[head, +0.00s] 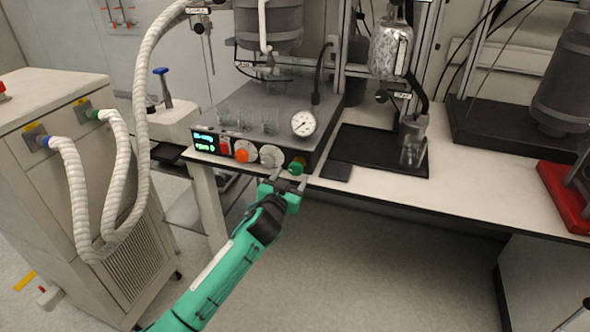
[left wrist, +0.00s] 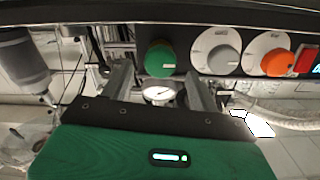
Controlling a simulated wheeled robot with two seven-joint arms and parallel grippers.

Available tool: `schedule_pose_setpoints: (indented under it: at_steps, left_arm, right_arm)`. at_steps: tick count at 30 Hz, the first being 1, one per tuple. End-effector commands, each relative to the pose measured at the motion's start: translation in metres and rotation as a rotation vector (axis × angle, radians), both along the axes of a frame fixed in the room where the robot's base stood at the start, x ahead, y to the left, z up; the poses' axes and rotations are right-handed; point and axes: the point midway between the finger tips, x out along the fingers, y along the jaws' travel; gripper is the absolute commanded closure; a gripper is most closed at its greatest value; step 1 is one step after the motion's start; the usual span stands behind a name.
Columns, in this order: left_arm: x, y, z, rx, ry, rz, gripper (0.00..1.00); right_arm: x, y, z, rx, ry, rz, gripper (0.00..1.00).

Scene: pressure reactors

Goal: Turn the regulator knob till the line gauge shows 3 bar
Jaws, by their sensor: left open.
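A grey control box (head: 322,140) on the bench carries a row of knobs: orange (head: 241,155), grey (head: 271,156) and green (head: 297,166). Their labels are too small to read. A round white gauge (head: 303,123) stands on the box top above the green knob; its reading is not legible. My left gripper (head: 290,180) is open and empty, just in front of and below the green knob. In the left wrist view the green knob (left wrist: 160,57) lies between and beyond the fingers (left wrist: 159,76), apart from them. The grey knob (left wrist: 215,49) is beside it. My right gripper is not in view.
A lit display (head: 203,138) and red switch (head: 224,146) are left of the knobs. Glass beakers (head: 268,122) stand on the box. A black tray (head: 365,150) with a glass vessel (head: 412,145) is to the right. Ribbed hoses (head: 140,120) hang left. Floor in front is clear.

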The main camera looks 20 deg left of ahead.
Motion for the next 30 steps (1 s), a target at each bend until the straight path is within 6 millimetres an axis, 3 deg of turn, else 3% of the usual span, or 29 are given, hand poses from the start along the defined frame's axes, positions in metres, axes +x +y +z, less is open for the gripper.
schedule_pose_setpoints:
  at_steps: [3, 9, 21, 28, 30]
  left_arm:
    - [0.02, -0.001, 0.001, 0.0, 0.0, 0.001, 0.39]
    - [0.038, -0.001, 0.0, 0.001, 0.001, 0.001, 0.39]
    - [0.043, -0.001, 0.0, 0.0, 0.001, 0.0, 0.39]
    - [0.043, -0.001, 0.0, 0.0, 0.001, 0.0, 0.83]
    - [0.043, -0.001, 0.0, 0.0, 0.001, 0.0, 0.83]
  right_arm:
    - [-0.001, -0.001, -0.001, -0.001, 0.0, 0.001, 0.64]
    - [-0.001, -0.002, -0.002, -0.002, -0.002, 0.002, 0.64]
    - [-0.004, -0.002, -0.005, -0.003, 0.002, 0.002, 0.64]
    - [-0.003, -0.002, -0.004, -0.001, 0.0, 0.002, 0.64]
    - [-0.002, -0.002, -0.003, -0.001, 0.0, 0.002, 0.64]
